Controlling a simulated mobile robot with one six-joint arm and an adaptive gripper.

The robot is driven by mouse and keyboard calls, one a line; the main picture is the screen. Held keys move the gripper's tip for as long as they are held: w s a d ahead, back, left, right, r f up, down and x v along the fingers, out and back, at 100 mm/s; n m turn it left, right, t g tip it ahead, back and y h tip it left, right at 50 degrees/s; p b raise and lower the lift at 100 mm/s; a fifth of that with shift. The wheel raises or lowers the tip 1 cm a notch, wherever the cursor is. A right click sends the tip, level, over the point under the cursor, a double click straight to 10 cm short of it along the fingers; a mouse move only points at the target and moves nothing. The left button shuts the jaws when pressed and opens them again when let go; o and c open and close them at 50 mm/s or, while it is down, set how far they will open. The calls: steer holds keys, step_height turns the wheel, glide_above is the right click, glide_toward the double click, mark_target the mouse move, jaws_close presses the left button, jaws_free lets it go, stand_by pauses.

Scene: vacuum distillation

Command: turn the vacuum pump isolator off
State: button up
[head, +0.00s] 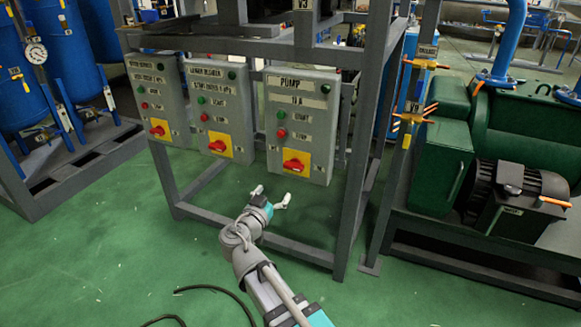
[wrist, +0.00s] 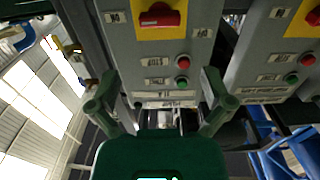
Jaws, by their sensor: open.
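The PUMP control box (head: 302,125) is the rightmost of three grey boxes on the frame. Its isolator is a red rotary handle (head: 293,165) on a yellow plate, low on the box. The handle looks roughly horizontal. My gripper (head: 273,196) is open and empty, below and in front of the PUMP box, apart from the handle. Its two spread fingers (wrist: 160,88) also show in the wrist view.
Two similar boxes with red isolators, the middle one (head: 222,110) and the left one (head: 158,100), hang to the left. A grey frame post (head: 363,150) stands right of the PUMP box. Green machinery (head: 445,155) is farther right. Green floor (head: 130,255) is open in front.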

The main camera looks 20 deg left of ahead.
mark_target(291, 168)
steer(key=w, duration=0.9)
steer(key=w+d, duration=0.1)
steer(key=w, duration=0.3)
steer(key=shift+w, duration=0.2)
steer(key=c, duration=0.8)
steer(key=shift+a, duration=0.15)
